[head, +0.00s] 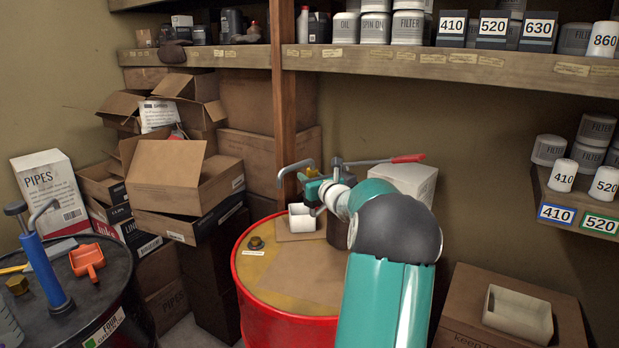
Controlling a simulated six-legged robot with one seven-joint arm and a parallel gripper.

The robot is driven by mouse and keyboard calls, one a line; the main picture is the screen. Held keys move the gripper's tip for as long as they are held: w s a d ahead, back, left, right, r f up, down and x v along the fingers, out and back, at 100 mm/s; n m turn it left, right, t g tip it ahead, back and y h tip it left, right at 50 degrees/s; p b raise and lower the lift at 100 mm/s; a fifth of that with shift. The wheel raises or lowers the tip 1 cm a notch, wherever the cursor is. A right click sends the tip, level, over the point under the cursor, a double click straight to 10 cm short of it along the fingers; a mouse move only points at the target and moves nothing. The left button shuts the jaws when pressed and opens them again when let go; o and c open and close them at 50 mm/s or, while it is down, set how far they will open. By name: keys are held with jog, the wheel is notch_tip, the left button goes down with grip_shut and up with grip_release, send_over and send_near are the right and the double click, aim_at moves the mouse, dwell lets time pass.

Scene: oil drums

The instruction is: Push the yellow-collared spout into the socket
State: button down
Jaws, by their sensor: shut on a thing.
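A grey bent pipe, which looks like the spout (295,168), shows just left of my gripper (318,192), above the red drum. My gripper is shut at its right end, where green parts crowd together. I cannot make out the yellow collar clearly. A grey lever with a red grip (408,158) extends to the right behind my wrist. The socket is hidden or too small to tell, so I cannot tell whether the spout is seated in it. My teal arm comes in from the lower right.
A black drum (125,295) at left carries a blue pump (42,262) and an orange scoop (87,261). Boxes and shelves (450,66) stand behind.

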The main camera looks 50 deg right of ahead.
jog(key=shift+f, duration=1.5)
dwell(2.4)
jog(key=c, duration=1)
grip_release()
jog(key=v, duration=1.3)
jog(key=shift+s+a, duration=0.25)
jog(key=shift+s, duration=0.05)
